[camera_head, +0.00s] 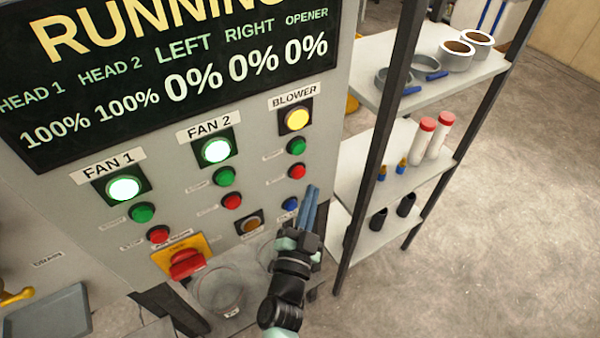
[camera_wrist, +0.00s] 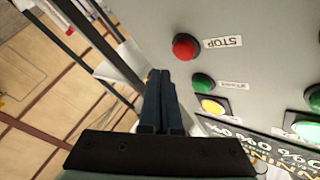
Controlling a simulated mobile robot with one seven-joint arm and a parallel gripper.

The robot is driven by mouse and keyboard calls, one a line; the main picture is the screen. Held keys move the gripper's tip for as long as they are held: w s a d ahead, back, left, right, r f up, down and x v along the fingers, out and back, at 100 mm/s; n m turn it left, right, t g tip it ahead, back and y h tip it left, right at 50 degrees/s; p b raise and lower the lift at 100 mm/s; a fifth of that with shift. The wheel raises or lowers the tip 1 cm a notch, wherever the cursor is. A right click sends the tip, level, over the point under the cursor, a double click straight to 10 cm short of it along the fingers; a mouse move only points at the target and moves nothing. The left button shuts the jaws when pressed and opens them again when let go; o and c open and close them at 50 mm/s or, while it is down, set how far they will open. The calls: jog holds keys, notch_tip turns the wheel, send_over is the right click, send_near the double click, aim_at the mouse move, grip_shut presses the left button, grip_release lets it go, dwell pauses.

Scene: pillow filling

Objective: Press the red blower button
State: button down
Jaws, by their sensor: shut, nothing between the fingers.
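The red blower button (camera_head: 297,171) sits on the grey panel, below the green blower button (camera_head: 296,146) and the yellow-lit BLOWER lamp (camera_head: 298,119). The red button also shows in the wrist view (camera_wrist: 185,46), beside a STOP label. My gripper (camera_head: 312,190) is shut and empty. In the head view its blue-grey fingertips are just below and right of the red button. In the wrist view the fingertips (camera_wrist: 160,74) are apart from the button, down and left of it. Their depth from the panel is hard to tell.
A blue button (camera_head: 290,204) is close left of my fingers. A red rotary switch (camera_head: 186,263) on a yellow plate is lower left. A shelf rack (camera_head: 376,150) with tape rolls and red-capped bottles stands close on the right. Open floor (camera_head: 500,240) lies beyond it.

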jog(key=shift+s+d, duration=0.95)
jog(key=shift+s, duration=0.3)
